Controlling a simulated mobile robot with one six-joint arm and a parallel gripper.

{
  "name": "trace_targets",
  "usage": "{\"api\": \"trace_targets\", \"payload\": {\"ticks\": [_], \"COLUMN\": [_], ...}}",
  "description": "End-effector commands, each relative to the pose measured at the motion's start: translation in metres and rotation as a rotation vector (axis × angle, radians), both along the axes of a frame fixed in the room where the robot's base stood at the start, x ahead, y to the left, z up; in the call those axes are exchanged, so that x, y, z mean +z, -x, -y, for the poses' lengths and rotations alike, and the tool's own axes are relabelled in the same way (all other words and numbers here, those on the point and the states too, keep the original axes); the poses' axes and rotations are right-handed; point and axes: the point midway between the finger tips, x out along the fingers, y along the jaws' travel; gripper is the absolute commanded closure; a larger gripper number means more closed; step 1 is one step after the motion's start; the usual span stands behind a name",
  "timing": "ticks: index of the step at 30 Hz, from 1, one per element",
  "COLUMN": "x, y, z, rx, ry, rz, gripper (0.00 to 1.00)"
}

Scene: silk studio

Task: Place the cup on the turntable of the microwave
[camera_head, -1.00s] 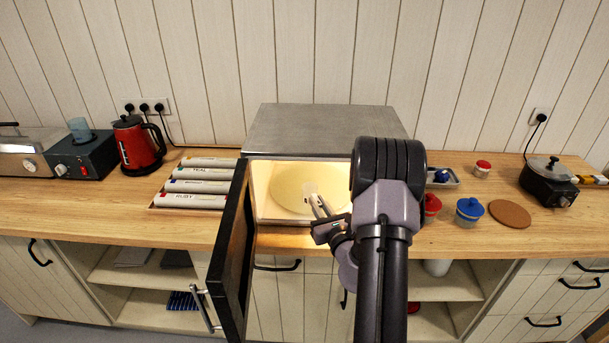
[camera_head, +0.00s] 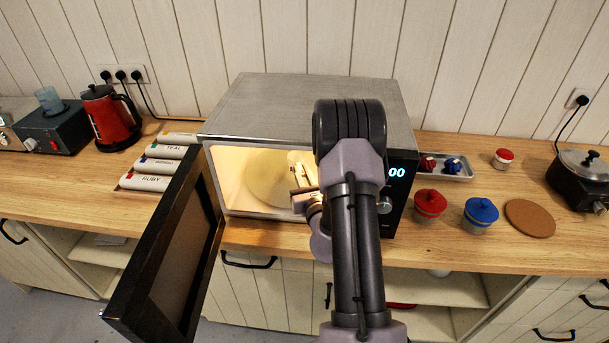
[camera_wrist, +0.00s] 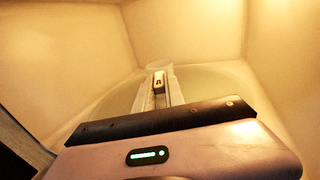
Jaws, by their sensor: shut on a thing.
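The microwave (camera_head: 305,100) stands on the counter with its dark door (camera_head: 165,255) swung open to the left and its inside lit. The pale round turntable (camera_head: 262,182) lies on its floor and also shows in the wrist view (camera_wrist: 215,85). My gripper (camera_head: 299,172) reaches in through the front opening. It is shut on a pale, see-through cup (camera_head: 297,157), hard to make out in the glow. In the wrist view, my fingers (camera_wrist: 158,85) lie close together over the turntable. Whether the cup touches the turntable I cannot tell.
Red (camera_head: 429,204) and blue (camera_head: 480,213) lidded jars, a cork mat (camera_head: 529,218) and a small tray (camera_head: 445,172) stand right of the microwave. Labelled rolls (camera_head: 150,182) and a red kettle (camera_head: 110,118) are on the left. The cavity walls surround my gripper closely.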

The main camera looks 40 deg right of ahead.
Motion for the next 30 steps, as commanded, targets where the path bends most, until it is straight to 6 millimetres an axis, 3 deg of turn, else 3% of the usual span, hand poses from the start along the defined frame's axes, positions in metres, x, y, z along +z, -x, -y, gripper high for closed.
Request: {"api": "trace_targets", "payload": {"ticks": [6, 7, 10, 21, 26, 30], "x": [-0.003, -0.003, -0.002, 0.004, 0.001, -0.001], "y": [0.0, 0.0, 0.0, 0.001, 0.028, 0.062], "z": [0.0, -0.001, 0.0, -0.001, -0.015, -0.031], "rx": [0.002, 0.002, 0.002, 0.002, 0.001, 0.0], "ry": [0.0, 0.0, 0.0, 0.0, -0.004, -0.003], "rz": [-0.001, -0.001, -0.001, -0.001, -0.003, -0.002], "gripper": [1.0, 0.82, 0.64, 0.64, 0.64, 0.64]}}
